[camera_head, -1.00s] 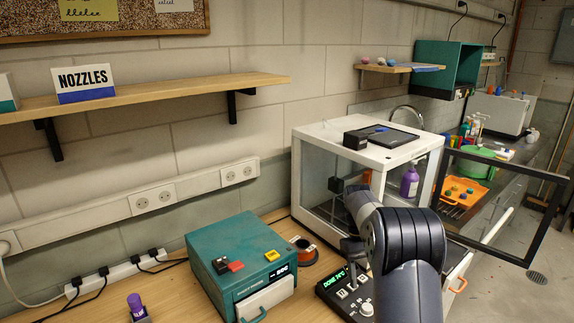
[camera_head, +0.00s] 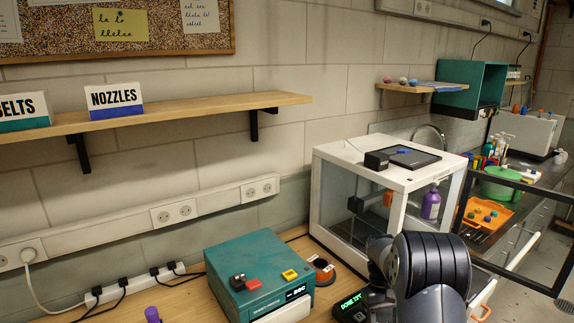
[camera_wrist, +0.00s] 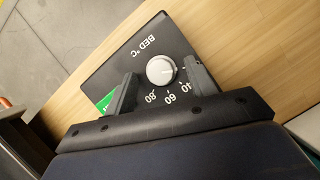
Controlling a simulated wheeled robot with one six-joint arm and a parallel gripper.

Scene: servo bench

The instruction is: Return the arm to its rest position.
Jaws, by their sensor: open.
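My arm (camera_head: 432,275) shows at the bottom right of the head view, in front of the white printer enclosure; the gripper itself is hidden there. In the wrist view my gripper (camera_wrist: 160,72) is open. Its two dark fingers are spread to either side of a round white knob (camera_wrist: 161,71) on a black panel marked BED °C (camera_wrist: 178,40). The panel appears upside down, with 40, 60 and 80 around the knob. I cannot tell how far the fingertips are from the panel.
The white enclosure (camera_head: 335,152) stands behind my arm, its dark-framed door (camera_head: 521,277) open to the right. A teal box (camera_head: 240,265) sits left of my arm. A black control box with a green display (camera_head: 350,304) is partly cut off. A wooden shelf (camera_head: 190,113) is on the wall.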

